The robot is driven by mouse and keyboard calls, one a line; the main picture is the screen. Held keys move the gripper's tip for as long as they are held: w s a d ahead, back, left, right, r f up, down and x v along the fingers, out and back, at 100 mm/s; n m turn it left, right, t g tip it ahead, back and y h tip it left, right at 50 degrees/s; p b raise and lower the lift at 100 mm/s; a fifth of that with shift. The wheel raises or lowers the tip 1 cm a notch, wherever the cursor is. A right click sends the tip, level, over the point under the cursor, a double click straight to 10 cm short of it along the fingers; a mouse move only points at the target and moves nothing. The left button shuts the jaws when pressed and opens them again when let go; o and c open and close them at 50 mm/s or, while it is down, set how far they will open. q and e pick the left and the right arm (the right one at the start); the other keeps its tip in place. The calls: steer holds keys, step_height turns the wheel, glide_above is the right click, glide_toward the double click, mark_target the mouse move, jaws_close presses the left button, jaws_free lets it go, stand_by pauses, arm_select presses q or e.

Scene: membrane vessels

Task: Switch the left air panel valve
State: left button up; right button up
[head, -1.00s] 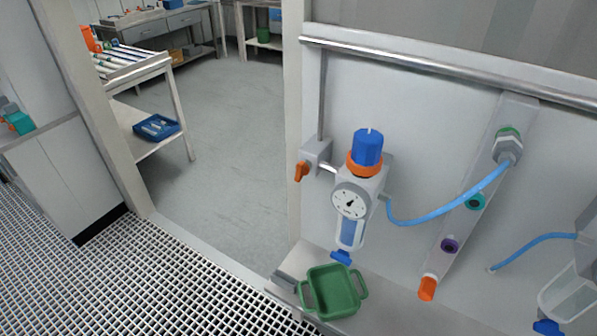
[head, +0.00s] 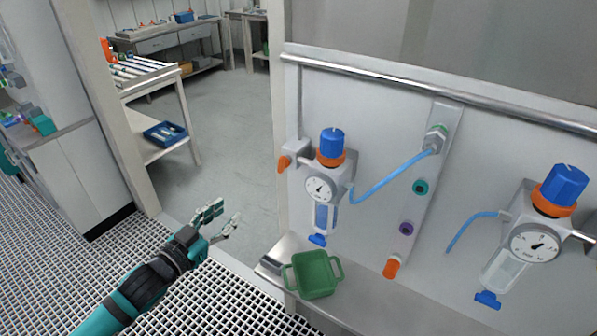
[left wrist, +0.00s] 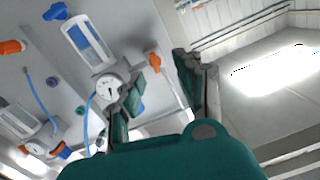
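The left air panel has an orange valve handle (head: 284,163) on a grey block at its left side, beside a regulator with a blue knob (head: 332,141) and a round gauge (head: 320,189). The orange handle also shows in the left wrist view (left wrist: 154,62), between my finger tips and beyond them. My left gripper (head: 222,222) is open and empty, left of the panel and lower than the handle, clear of both. In the left wrist view its two fingers (left wrist: 160,80) stand apart. My right gripper is not in view.
A green tray (head: 296,287) sits on the ledge below the left regulator. A second regulator (head: 535,243) is on the right of the panel. A metal rail (head: 400,77) runs along the top. A doorway with open floor (head: 225,130) lies behind my left gripper.

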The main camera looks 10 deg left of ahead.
arm_select(q)
step_height(320, 180, up, 4)
steer(key=s+d+h, duration=0.1)
steer(key=d, duration=0.2)
steer(key=p, duration=0.2)
glide_toward(280, 165)
steer(key=shift+m, duration=0.3)
steer(key=p+x, duration=0.2)
steer(key=x, duration=0.6)
steer(key=shift+r+p, duration=0.1)
steer(key=shift+p, duration=0.2)
steer(key=shift+w+d, duration=0.2)
steer(key=shift+w, duration=0.35)
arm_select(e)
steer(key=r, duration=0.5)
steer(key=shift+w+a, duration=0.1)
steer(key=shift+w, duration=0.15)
arm_select(q)
jaws_close()
